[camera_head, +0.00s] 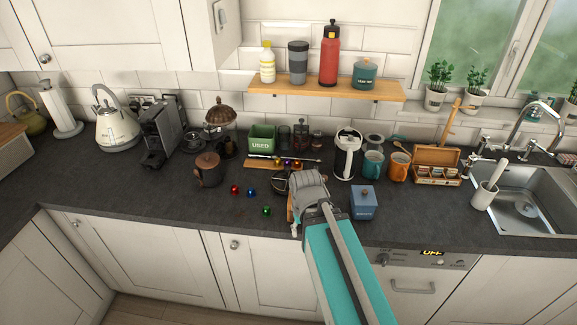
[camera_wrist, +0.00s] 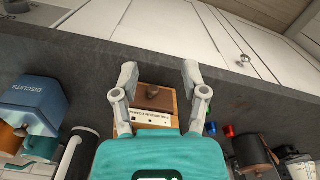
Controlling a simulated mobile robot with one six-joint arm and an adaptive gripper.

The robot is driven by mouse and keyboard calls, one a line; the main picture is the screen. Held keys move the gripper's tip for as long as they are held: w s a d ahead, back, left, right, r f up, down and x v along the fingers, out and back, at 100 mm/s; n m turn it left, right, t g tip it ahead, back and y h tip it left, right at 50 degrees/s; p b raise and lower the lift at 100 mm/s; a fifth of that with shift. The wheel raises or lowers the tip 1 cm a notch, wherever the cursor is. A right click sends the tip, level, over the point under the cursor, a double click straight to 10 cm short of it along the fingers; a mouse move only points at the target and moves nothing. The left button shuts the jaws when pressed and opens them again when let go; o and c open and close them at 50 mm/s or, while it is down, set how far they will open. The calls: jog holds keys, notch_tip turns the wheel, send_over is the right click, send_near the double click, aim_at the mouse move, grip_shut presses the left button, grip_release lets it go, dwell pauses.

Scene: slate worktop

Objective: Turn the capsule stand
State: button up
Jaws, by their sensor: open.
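My gripper (camera_head: 298,208) is low over the front of the worktop. In the wrist view my gripper (camera_wrist: 159,74) is open, its fingers either side of a small wooden box (camera_wrist: 157,102) with a dark knob and a white printed label; contact cannot be told. The box is mostly hidden by my gripper in the head view. A dark rounded part with a thin bar (camera_head: 281,183) shows behind my gripper. Red (camera_head: 234,190), blue (camera_head: 250,192) and green (camera_head: 266,211) capsules lie loose to the left. I cannot tell for sure which thing is the capsule stand.
A wooden board (camera_head: 257,164) with several coloured capsules lies behind. A blue biscuit tin (camera_head: 363,203) stands close right of my gripper, a dark lidded pot (camera_head: 208,170) to the left. Worktop at front left is clear.

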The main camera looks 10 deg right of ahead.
aim_at(288, 167)
jog(key=shift+d, duration=0.25)
jog(key=shift+o, duration=0.9)
jog(key=shift+w, duration=0.1)
jog(key=w+r+n+p, duration=0.1)
jog(key=w+r+p, duration=0.2)
jog(key=w, duration=0.2)
jog(key=w+r+n+p, duration=0.2)
jog(key=w+r+p, duration=0.1)
jog(key=w, duration=0.3)
jog(key=w+d+r+n+p, duration=0.1)
jog(key=w+r+n+p, duration=0.1)
jog(key=w, duration=0.3)
jog(key=shift+w+r+p, duration=0.25)
jog(key=shift+r+p, duration=0.6)
jog(key=w+r+n+p, duration=0.4)
jog(key=w+n, duration=0.1)
jog(key=w, duration=0.7)
jog(key=shift+w, duration=0.3)
jog(key=shift+f, duration=0.1)
notch_tip(288, 167, down, 14)
jog(key=b, duration=1.3)
jog(key=shift+r+b, duration=0.25)
jog(key=shift+b, duration=0.05)
